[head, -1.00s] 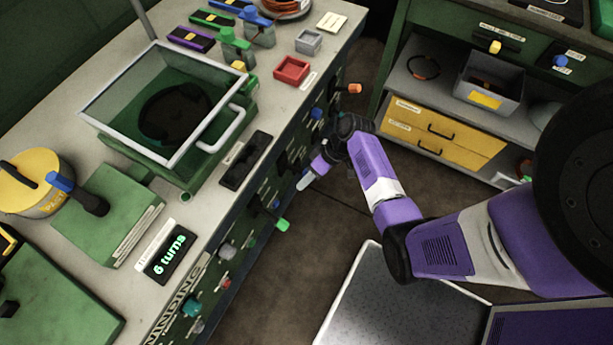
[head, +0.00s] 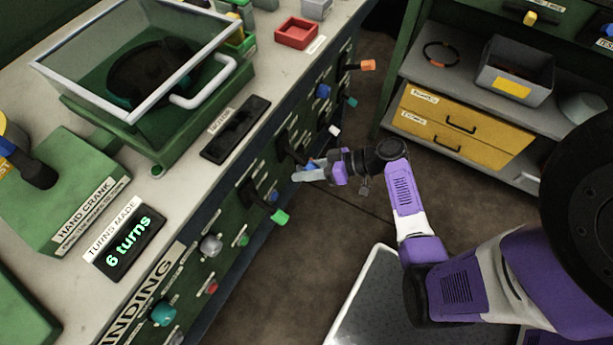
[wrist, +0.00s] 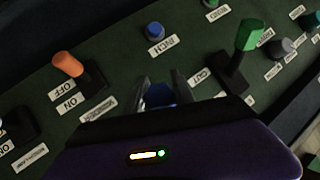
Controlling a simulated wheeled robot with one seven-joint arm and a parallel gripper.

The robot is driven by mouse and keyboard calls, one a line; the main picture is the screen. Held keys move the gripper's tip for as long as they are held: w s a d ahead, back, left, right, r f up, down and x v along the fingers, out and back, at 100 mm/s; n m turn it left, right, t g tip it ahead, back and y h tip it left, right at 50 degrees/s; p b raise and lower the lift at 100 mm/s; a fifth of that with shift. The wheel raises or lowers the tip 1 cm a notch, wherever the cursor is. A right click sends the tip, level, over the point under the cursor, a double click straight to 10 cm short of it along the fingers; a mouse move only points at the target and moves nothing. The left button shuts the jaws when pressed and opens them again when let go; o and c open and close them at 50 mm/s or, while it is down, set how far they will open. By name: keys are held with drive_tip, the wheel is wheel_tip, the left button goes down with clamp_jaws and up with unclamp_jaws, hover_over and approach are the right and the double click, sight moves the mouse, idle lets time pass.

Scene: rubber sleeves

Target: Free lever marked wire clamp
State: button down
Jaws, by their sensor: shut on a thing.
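My gripper (head: 309,171) is at the front panel of the green bench, with its fingers pointing left toward the panel. It is shut on a blue lever handle (wrist: 160,95), which shows between the fingers in the wrist view. The fingers and my wrist hide the lever's base and most of its label. No wire clamp marking is readable in these frames. A green-handled lever (wrist: 249,35) stands right of my gripper in the wrist view, by a label that seems to read CUT. It also shows in the head view (head: 280,217).
An orange-handled lever (wrist: 68,64) marked OFF and ON is left of my gripper. A blue INCH button (wrist: 155,31) lies beyond the fingers. Several knobs, such as a teal one (head: 162,312), project from the panel. A shelf with yellow drawers (head: 462,126) stands at right.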

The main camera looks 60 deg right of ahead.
drive_tip(key=shift+w+f+t+b, duration=0.15)
drive_tip(key=shift+w+t+b, duration=0.15)
drive_tip(key=shift+b, duration=0.35)
drive_tip(key=c, duration=1.1)
unclamp_jaws()
drive_tip(key=shift+o, duration=0.2)
drive_tip(key=shift+s, duration=0.1)
drive_tip(key=v, duration=0.7)
drive_tip(key=shift+s+d, duration=0.2)
drive_tip(key=shift+s, duration=0.1)
